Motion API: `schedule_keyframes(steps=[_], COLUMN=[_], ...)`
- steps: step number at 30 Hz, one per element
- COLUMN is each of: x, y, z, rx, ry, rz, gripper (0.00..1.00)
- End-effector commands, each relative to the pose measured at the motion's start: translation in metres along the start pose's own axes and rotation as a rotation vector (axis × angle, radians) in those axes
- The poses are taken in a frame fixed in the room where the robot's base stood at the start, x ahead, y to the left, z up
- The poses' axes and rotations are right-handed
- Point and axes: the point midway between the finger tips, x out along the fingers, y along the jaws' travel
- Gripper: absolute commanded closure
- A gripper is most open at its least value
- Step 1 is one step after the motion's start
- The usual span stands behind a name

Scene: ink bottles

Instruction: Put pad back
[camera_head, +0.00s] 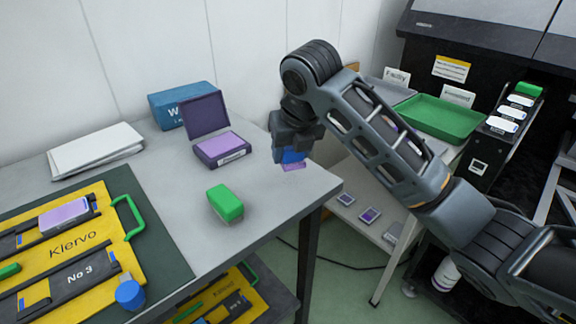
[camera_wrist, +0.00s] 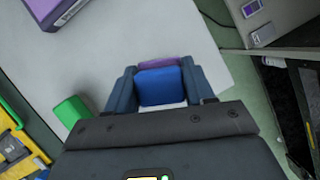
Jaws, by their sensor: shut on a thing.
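My gripper (camera_head: 290,150) is shut on a small blue block with a purple face, likely the pad (camera_head: 293,166). It is held above the right end of the grey table. In the wrist view my gripper (camera_wrist: 163,90) has the blue part (camera_wrist: 160,87) between its fingers, with the purple part (camera_wrist: 158,63) just beyond. An open purple case (camera_head: 220,150) with a lilac inner surface stands on the table, left of my gripper. A green block with a pale underside (camera_head: 226,203) sits apart, nearer the front edge.
A yellow Klervo tray (camera_head: 75,250) on a dark mat holds a lilac block, a green piece and a blue knob. White sheets (camera_head: 95,145) and a blue box (camera_head: 180,103) lie behind. A green tray (camera_head: 435,117) is at right. Table around the green block is clear.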

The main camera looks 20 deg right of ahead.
Motion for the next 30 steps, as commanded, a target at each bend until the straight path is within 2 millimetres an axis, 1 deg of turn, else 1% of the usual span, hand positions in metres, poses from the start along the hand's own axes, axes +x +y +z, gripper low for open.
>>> schedule_keyframes(steps=[1,5,8,12,15,26,27,30], x=[0.004,0.010,0.017,0.035,0.045,0.049,0.049,0.049], y=[0.002,0.004,0.004,0.004,0.004,0.004,0.004,0.004], z=[0.003,0.006,0.003,-0.006,-0.010,-0.011,-0.011,-0.011], rx=[0.000,0.000,0.001,0.003,0.002,0.001,0.001,0.001], ry=[0.001,0.000,0.001,0.002,0.002,0.000,0.000,-0.001], rz=[-0.001,0.000,0.001,0.001,0.001,0.001,0.001,0.000], gripper=[0.71,0.71,0.71,0.71,0.71,0.71,0.46,0.37])
